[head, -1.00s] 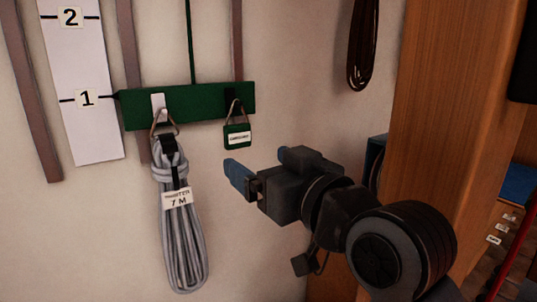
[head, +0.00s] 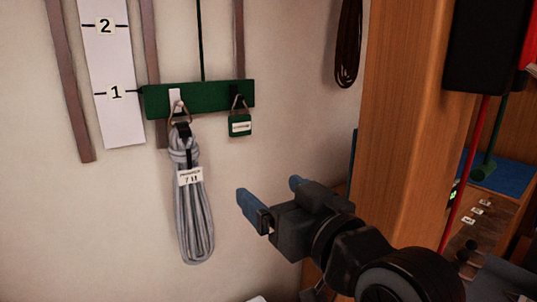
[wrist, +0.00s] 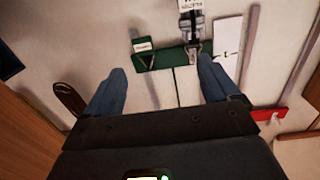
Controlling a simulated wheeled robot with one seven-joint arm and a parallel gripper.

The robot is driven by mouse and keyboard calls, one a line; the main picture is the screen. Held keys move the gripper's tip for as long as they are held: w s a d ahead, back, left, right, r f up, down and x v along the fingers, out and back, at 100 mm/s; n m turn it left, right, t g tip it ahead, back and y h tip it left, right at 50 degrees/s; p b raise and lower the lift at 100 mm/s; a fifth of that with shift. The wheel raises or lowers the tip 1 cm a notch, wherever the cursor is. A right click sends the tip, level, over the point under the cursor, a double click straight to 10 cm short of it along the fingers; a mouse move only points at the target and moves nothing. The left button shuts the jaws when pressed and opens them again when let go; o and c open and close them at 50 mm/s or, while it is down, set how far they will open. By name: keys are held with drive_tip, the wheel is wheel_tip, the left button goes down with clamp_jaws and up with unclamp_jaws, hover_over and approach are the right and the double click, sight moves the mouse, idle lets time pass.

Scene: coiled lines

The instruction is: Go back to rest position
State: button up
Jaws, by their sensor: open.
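My gripper (head: 270,199) is open and empty, with blue fingers spread apart, in front of the wall at the lower middle of the head view. In the wrist view my gripper (wrist: 160,92) also shows nothing between its fingers. A grey coiled rope (head: 194,220) with a white "7 M" tag hangs from a hook on the green rail (head: 212,98), left of and apart from my gripper. A green padlock-shaped weight (head: 240,123) with a white label hangs from the rail's black right hook, above my gripper.
A white numbered scale strip (head: 118,125) is on the wall at left. A dark coil (head: 348,45) hangs at the upper right. A wooden post (head: 405,130) stands close to my arm on the right, with shelves beyond it.

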drive_tip(key=s+d+f+m+h, duration=0.2)
drive_tip(key=s+d+f+h, duration=0.1)
drive_tip(key=s+d+f, duration=0.6)
drive_tip(key=s+d+f+m+h, duration=0.25)
drive_tip(key=s+d+f, duration=0.25)
drive_tip(key=s+f, duration=0.45)
drive_tip(key=s+d+h, duration=0.2)
drive_tip(key=s+d, duration=0.1)
drive_tip(key=s, duration=0.8)
drive_tip(key=s+d+f+m+h, duration=0.1)
drive_tip(key=s+d, duration=0.2)
drive_tip(key=s, duration=0.8)
drive_tip(key=shift+s+d+f+h, duration=0.15)
drive_tip(key=shift+s+f+h, duration=0.05)
drive_tip(key=shift+f+h, duration=0.15)
